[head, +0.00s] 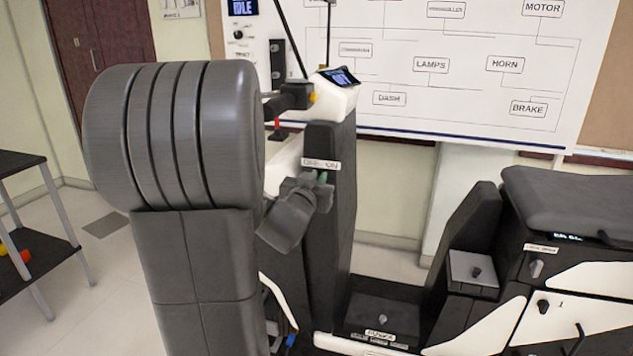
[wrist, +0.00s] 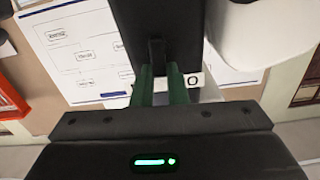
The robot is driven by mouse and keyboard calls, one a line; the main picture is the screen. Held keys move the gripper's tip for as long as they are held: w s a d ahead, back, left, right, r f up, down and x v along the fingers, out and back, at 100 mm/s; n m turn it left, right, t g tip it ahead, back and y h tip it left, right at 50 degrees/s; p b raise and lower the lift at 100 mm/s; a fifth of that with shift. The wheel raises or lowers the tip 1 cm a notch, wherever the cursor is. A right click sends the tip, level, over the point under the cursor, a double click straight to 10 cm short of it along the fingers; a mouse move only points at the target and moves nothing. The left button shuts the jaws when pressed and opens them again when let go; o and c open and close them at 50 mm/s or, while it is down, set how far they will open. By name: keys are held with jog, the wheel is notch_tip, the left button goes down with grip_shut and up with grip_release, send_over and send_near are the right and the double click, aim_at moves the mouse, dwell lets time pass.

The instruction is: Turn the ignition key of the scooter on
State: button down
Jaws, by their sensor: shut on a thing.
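The scooter's black front column (head: 336,225) stands upright in the middle of the head view. A white OFF / ON label (head: 321,164) sits on it below the dash. My gripper (head: 322,178) is just under this label, its green fingertips against the column. In the wrist view the two green fingers of my gripper (wrist: 161,88) are shut on a dark, narrow key (wrist: 156,52) at the column. In the head view the key is hidden by my gripper, and its turned angle cannot be told. Part of the label shows right of the fingers in the wrist view.
The dash display (head: 341,77) is lit above the column. The scooter seat (head: 575,195) and footboard (head: 385,318) lie to the right and below. A whiteboard (head: 470,120) with a wiring diagram is behind. A dark shelf (head: 30,270) stands at the left.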

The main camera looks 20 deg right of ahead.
jog(key=m+b, duration=0.2)
jog(key=m, duration=0.1)
jog(key=f+m+b, duration=0.1)
jog(key=m+b, duration=0.2)
jog(key=m, duration=0.1)
jog(key=s+d+f+m+b, duration=0.1)
jog(key=m+b, duration=0.2)
jog(key=m, duration=0.1)
dwell(0.5)
jog(key=c, duration=1.5)
grip_release()
jog(key=shift+w, duration=0.1)
jog(key=shift+o, duration=0.3)
jog(key=shift+r, duration=0.3)
